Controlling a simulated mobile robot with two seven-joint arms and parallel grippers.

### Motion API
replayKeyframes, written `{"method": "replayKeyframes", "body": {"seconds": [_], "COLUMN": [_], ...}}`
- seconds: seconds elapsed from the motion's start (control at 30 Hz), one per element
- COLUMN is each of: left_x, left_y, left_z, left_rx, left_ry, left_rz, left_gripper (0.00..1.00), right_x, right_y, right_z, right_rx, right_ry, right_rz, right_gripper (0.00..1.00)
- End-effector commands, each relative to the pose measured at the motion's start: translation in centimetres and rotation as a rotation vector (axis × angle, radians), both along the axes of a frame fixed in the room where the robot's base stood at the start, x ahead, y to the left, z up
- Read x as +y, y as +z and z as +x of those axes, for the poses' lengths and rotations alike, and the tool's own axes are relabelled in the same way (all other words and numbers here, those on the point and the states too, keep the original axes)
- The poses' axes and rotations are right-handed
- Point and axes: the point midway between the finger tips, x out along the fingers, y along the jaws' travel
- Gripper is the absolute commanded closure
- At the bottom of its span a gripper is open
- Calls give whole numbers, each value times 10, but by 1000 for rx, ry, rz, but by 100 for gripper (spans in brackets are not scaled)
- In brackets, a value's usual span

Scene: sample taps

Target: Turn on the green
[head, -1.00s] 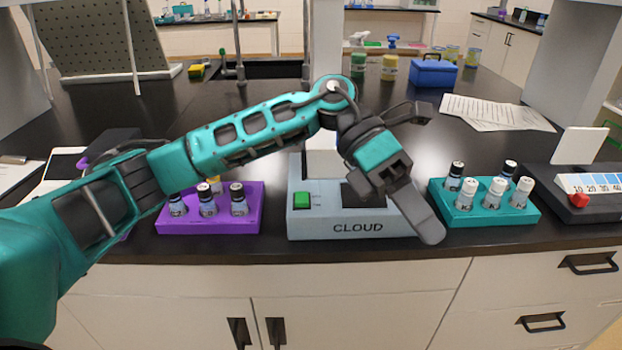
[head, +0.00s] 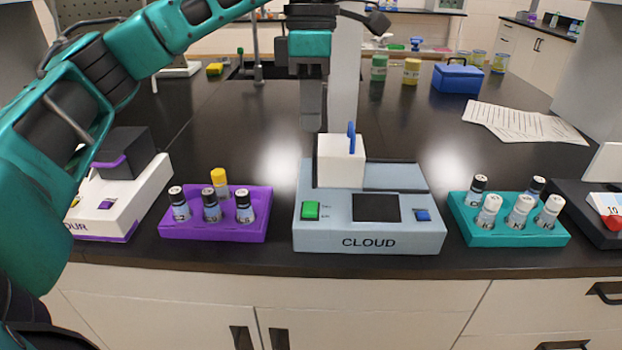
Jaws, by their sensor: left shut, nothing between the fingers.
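The grey-blue device marked CLOUD (head: 318,236) stands on the black bench in the middle of the head view. A green square button (head: 310,211) sits at the left of its front panel. A dark screen (head: 376,208) and a small blue button (head: 423,215) are to its right. A white block (head: 340,164) with a blue tab stands on the device's rear left. My left gripper (head: 311,122) is shut and empty, pointing down above and behind the green button, apart from the device. My right gripper is not in view.
A purple rack (head: 240,230) with several vials stands left of the device, a teal rack (head: 510,234) with several vials right of it. A white and purple device (head: 124,213) stands far left. Papers (head: 525,123) and a blue box (head: 457,79) lie behind.

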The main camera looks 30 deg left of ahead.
Motion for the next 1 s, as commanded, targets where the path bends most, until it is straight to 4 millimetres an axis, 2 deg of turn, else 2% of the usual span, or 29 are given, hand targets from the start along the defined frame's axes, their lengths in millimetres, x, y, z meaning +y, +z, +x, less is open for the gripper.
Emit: {"method": "replayKeyframes", "body": {"seconds": [0.17, 0.5, 0.7, 0.83, 1.0], "left_x": [-1, -5, -8, -8, -9], "left_y": [-22, -92, -123, -134, -138], "left_z": [-3, -10, -14, -14, -15], "left_rx": [5, 4, 2, 2, 0], "left_ry": [1, 1, 0, 1, 1], "left_rz": [0, 0, 0, -1, -1], "left_gripper": [100, 100, 100, 100, 100], "right_x": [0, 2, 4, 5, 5], "right_y": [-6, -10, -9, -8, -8], "right_z": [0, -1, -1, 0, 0], "right_rx": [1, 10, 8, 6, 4], "right_ry": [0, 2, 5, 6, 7], "right_rz": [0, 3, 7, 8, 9], "right_gripper": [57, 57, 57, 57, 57]}}
